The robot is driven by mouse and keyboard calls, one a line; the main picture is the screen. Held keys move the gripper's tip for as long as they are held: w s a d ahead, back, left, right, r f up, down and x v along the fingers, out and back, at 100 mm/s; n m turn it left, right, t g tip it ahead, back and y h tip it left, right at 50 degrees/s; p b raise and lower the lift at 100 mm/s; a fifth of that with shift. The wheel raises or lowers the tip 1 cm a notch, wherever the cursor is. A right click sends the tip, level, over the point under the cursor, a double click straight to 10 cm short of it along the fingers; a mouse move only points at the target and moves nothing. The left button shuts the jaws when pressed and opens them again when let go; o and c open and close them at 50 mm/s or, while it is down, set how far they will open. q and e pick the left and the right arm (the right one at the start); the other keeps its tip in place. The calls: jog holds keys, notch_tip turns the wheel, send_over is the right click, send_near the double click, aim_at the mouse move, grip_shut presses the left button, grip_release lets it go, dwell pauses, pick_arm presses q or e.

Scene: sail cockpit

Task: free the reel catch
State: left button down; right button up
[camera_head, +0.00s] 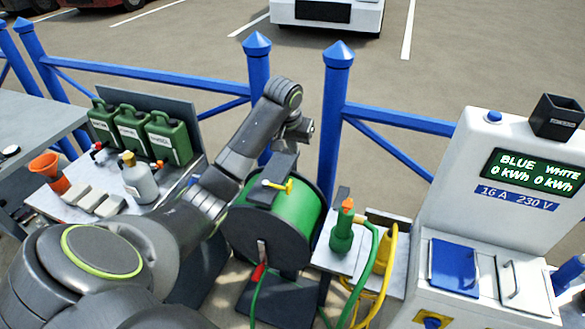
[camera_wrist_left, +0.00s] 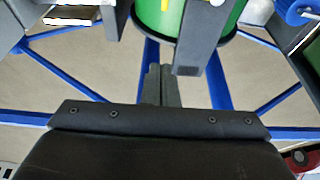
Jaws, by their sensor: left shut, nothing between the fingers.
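The reel (camera_head: 307,213) is a dark drum wound with green hose, standing in the middle of the head view. A yellow handle (camera_head: 279,186) sits on the dark bracket (camera_head: 260,193) across its top. A red piece (camera_head: 258,272) shows low on its front; I cannot tell which of the two is the catch. My left gripper (camera_head: 300,128) is behind and above the reel, apart from it. In the left wrist view its fingers (camera_wrist_left: 161,72) are shut and empty, beside the bracket (camera_wrist_left: 198,40) and the green reel (camera_wrist_left: 228,14). My right gripper is not in view.
A green nozzle (camera_head: 342,232) and yellow cable (camera_head: 387,255) stand right of the reel, before the white charging post (camera_head: 470,190). Green canisters (camera_head: 167,138) and a white bottle (camera_head: 137,180) are on the left bench. A blue railing (camera_head: 335,110) runs behind.

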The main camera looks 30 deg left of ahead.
pick_arm(q)
notch_tip(320, 180, down, 9)
jog(key=p, duration=0.4)
jog(key=shift+s+d+f, duration=0.15)
jog(key=shift+s+f, duration=0.05)
jog(key=shift+s, duration=0.25)
jog(key=shift+w, duration=0.1)
